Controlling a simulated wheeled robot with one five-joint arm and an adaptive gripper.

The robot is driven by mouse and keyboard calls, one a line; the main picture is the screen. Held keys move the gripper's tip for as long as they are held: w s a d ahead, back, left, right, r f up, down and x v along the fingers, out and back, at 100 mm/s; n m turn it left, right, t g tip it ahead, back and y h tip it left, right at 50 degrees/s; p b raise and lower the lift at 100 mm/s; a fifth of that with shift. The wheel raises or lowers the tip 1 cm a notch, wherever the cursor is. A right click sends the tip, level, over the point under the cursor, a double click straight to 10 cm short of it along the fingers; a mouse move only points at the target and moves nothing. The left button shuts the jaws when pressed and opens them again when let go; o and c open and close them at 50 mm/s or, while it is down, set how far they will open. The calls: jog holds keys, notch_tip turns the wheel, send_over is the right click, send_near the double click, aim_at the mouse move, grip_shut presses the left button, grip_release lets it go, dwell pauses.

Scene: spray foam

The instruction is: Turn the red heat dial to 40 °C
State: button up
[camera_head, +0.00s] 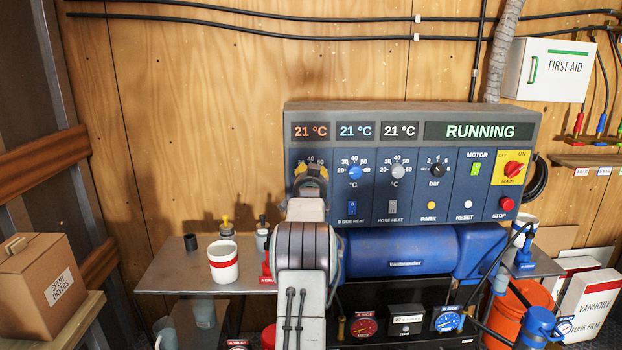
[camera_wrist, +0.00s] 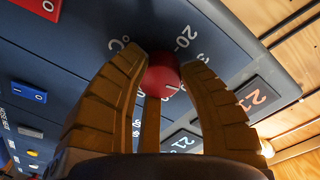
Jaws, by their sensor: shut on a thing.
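The red heat dial (camera_wrist: 161,76) is on the dark blue control panel, with a white scale around it; "20" and "°C" can be read beside it. A pale pointer line shows on its face, but I cannot tell which number it points at. My gripper (camera_wrist: 162,64) is shut on the dial, with yellow fingers on both sides of it. In the head view my gripper (camera_head: 311,170) covers the dial at the panel's left, and only the tops of the scale numbers show above. The display over it (camera_head: 310,131) reads 21 °C in orange.
A blue dial (camera_head: 355,172), a grey dial (camera_head: 397,171) and a black pressure dial (camera_head: 437,170) sit to the right. A blue switch (camera_head: 351,208) is below the blue dial. The stop button (camera_head: 506,203) is at far right. A white mug (camera_head: 223,262) stands on the left shelf.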

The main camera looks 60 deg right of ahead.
jog(key=shift+r+m+b, duration=0.25)
jog(key=shift+m+b, duration=0.55)
jog(key=shift+m, duration=0.8)
jog(key=o, duration=1.2)
jog(key=shift+d+f, duration=0.1)
jog(key=shift+s+a, duration=0.1)
jog(key=shift+a, duration=0.1)
jog(key=shift+v, duration=5.8)
